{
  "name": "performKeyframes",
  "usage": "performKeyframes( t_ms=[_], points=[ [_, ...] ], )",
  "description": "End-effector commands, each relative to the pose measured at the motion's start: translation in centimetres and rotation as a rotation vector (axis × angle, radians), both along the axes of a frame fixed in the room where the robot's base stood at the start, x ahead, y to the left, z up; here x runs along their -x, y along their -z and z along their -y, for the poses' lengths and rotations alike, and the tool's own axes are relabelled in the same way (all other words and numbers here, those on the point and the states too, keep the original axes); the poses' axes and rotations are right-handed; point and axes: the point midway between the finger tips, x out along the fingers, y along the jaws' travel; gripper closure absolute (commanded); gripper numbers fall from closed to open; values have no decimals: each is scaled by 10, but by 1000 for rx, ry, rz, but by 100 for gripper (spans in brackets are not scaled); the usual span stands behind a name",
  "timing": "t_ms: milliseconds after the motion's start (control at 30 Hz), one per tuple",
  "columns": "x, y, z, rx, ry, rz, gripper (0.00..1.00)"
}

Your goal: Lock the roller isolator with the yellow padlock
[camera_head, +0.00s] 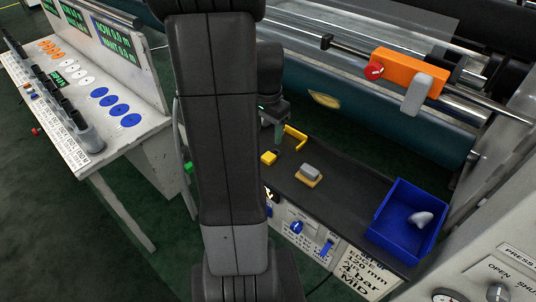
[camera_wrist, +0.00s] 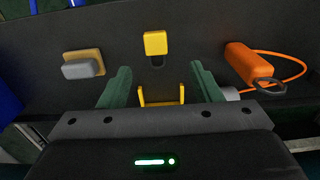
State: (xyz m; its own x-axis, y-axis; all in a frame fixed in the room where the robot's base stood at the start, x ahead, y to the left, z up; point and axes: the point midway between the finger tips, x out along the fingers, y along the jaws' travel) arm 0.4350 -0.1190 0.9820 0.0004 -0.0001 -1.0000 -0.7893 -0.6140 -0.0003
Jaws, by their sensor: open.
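A small yellow block with a dark part beside it, which looks like the yellow padlock (camera_head: 268,158), lies on the dark bench top. In the wrist view the padlock (camera_wrist: 155,43) lies beyond my fingertips. My gripper (camera_head: 276,122) is open and empty, its green fingers (camera_wrist: 160,82) apart over the bench. A U-shaped yellow bracket (camera_wrist: 161,102) shows between the fingers; I cannot tell its height below them. It also shows in the head view (camera_head: 296,138). A red knob (camera_head: 374,70) on an orange box (camera_head: 405,72) at the roller may be the isolator.
A grey block on a yellow base (camera_head: 310,173) and a blue bin (camera_head: 405,225) with a pale object stand to the right. An orange object with a cable (camera_wrist: 250,62) lies right in the wrist view. A front panel has a blue knob (camera_head: 296,227). My arm hides part of the bench.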

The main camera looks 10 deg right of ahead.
Motion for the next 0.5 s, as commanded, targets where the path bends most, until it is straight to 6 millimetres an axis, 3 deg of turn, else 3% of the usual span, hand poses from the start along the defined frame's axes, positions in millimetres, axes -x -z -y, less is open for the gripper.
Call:
performKeyframes(
  t_ms=[100,367,500],
  points=[
    [1,21,0,-1,0,-4,42],
    [2,40,1,0,-1,-1,42],
    [6,59,4,-1,0,-4,42]
  ],
)
